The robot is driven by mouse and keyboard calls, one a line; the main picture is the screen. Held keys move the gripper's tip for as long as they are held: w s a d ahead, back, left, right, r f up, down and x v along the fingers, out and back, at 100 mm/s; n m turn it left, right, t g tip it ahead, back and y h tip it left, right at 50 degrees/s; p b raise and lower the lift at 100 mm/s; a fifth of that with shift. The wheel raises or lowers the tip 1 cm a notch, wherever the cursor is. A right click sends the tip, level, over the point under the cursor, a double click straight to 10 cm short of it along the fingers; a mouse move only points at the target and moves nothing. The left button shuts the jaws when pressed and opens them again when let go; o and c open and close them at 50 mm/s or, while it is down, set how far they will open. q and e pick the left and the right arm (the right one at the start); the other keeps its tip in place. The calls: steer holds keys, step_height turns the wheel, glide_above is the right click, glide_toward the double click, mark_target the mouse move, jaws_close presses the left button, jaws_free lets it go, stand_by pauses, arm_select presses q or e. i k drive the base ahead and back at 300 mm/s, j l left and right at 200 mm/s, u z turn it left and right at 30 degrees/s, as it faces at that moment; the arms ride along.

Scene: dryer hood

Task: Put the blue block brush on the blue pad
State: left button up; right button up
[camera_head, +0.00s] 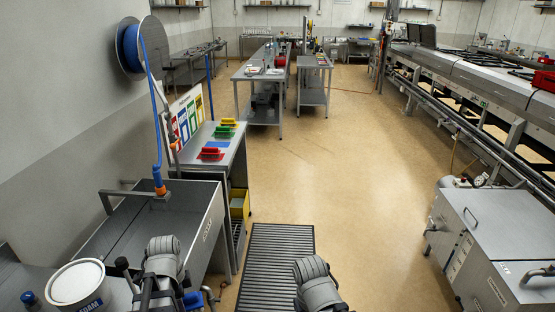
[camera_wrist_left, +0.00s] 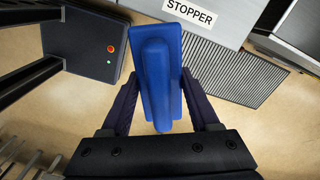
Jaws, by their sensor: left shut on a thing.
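My left gripper (camera_wrist_left: 160,100) is shut on the blue block brush (camera_wrist_left: 158,75), one finger on each side of it in the left wrist view. In the head view a piece of the blue brush (camera_head: 193,300) shows low beside my left arm, above the floor by the sink. The blue pad (camera_head: 218,144) lies flat and bare on the steel side table, between the red brush (camera_head: 211,154) and the green brush (camera_head: 224,132). My right arm shows at the bottom of the head view, but its gripper is out of frame.
A yellow brush (camera_head: 229,122) lies at the table's far end. A colour-coded board (camera_head: 186,115) stands behind the table. A steel sink (camera_head: 160,215) is nearer, with a white tub (camera_head: 77,284) beside it. A dark grate (camera_head: 270,270) lies on the floor; open floor lies right of the table.

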mark_target(217, 145)
steer(key=i, duration=3.05)
steer(key=i+u, duration=0.3)
steer(key=i, duration=0.15)
steer(key=u, duration=0.35)
steer(key=i, duration=0.5)
